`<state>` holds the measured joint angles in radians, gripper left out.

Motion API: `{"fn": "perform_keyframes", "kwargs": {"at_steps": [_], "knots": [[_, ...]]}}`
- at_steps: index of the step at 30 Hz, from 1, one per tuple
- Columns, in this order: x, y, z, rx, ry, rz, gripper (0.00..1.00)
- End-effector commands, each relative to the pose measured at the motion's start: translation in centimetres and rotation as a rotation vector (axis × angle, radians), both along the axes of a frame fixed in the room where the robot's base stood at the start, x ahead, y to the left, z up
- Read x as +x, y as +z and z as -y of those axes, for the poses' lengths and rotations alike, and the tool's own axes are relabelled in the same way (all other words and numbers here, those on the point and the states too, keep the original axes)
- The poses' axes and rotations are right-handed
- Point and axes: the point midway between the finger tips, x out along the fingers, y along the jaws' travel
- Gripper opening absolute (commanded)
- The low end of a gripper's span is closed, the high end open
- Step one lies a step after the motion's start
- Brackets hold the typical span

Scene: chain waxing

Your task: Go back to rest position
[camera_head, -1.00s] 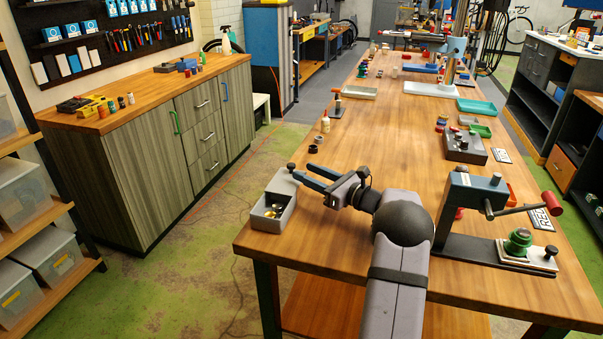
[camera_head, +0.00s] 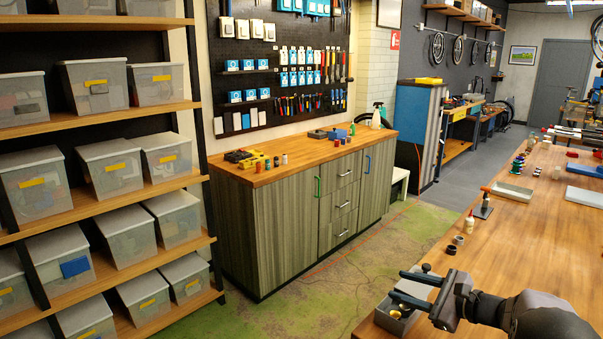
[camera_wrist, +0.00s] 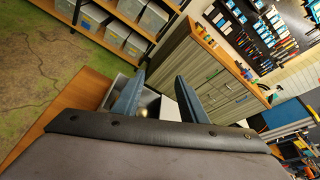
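My gripper (camera_head: 398,284) hangs over the near left corner of the wooden bench, above a small grey box (camera_head: 397,324). In the wrist view its two blue-grey fingers (camera_wrist: 159,76) stand well apart with nothing held between them. The grey box shows behind and between the fingers there, with a small gold-coloured thing (camera_wrist: 144,111) inside. The fingers and wrist hide part of the box in the head view. I cannot tell whether the fingers touch it.
The workbench (camera_head: 490,262) runs away to the right, with small bottles (camera_head: 469,222), dark rings (camera_head: 452,249) and a grey tray (camera_head: 512,191) on it. A wooden-topped cabinet (camera_head: 285,225) and shelves of clear bins (camera_head: 110,165) stand left. Green floor (camera_head: 345,280) lies clear between.

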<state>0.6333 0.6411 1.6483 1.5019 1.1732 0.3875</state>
Motion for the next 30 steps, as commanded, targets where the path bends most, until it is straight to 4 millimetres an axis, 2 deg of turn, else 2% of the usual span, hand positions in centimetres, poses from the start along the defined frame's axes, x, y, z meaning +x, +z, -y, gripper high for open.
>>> {"fn": "perform_keyframes", "kwargs": {"at_steps": [1,5,6,8,9,12,15,18,21,25,30], "knots": [[-1.5,0.4,-2.9,-0.086,0.086,-0.017,0.39],[-6.3,-2.6,-8.7,-0.291,0.302,-0.087,0.39],[-8.1,-3.3,-10.3,-0.36,0.377,-0.104,0.39],[-11.3,-4.5,-12.4,-0.475,0.501,-0.125,0.39],[-13.6,-5.2,-13.5,-0.555,0.59,-0.133,0.39],[-19.1,-6.7,-15.1,-0.756,0.814,-0.132,0.39],[-24.2,-7.9,-15.4,-0.952,1.04,-0.103,0.39],[-28.0,-8.5,-14.7,-1.125,1.242,-0.052,0.39],[-30.7,-8.9,-13.8,-1.264,1.41,0.007,0.39],[-32.6,-9.2,-12.8,-1.385,1.563,0.072,0.39],[-33.5,-9.4,-12.2,-1.452,1.648,0.114,0.39]]}}
